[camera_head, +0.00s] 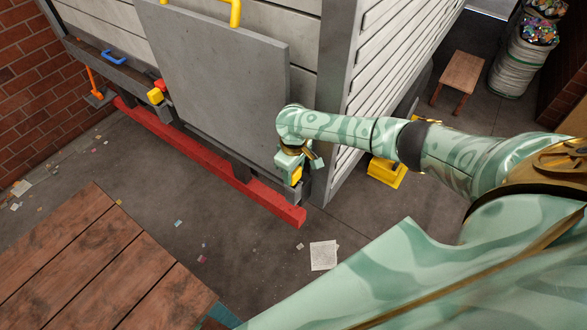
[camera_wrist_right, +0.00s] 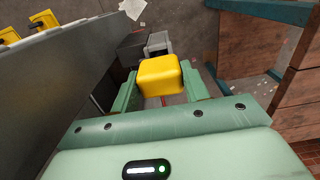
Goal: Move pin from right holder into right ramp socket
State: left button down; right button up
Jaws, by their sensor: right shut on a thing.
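My right gripper (camera_head: 298,168) is at the lower right corner of the large grey ramp panel (camera_head: 215,80), which stands upright against the trailer. It is shut on the yellow head of the pin (camera_head: 297,175). In the right wrist view the yellow pin head (camera_wrist_right: 161,76) sits between the two green fingers, with a thin reddish piece below it. A dark block with a grey block (camera_wrist_right: 158,43) lies just beyond the pin head. I cannot tell whether the pin's lower end is inside a holder or socket. My left gripper is not in view.
A red beam (camera_head: 205,158) runs low along the trailer. Another yellow block (camera_head: 155,96) sits at the panel's left side, near a blue handle (camera_head: 114,57). A wooden platform (camera_head: 95,265) is at lower left. A yellow chock (camera_head: 386,173) and a stool (camera_head: 461,72) stand at right.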

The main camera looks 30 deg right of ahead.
jog(key=shift+f, duration=0.25)
jog(key=o, duration=1.3)
jog(key=shift+c, duration=0.2)
notch_tip(320, 180, up, 16)
jog(key=p, duration=0.3)
jog(key=shift+r, duration=0.15)
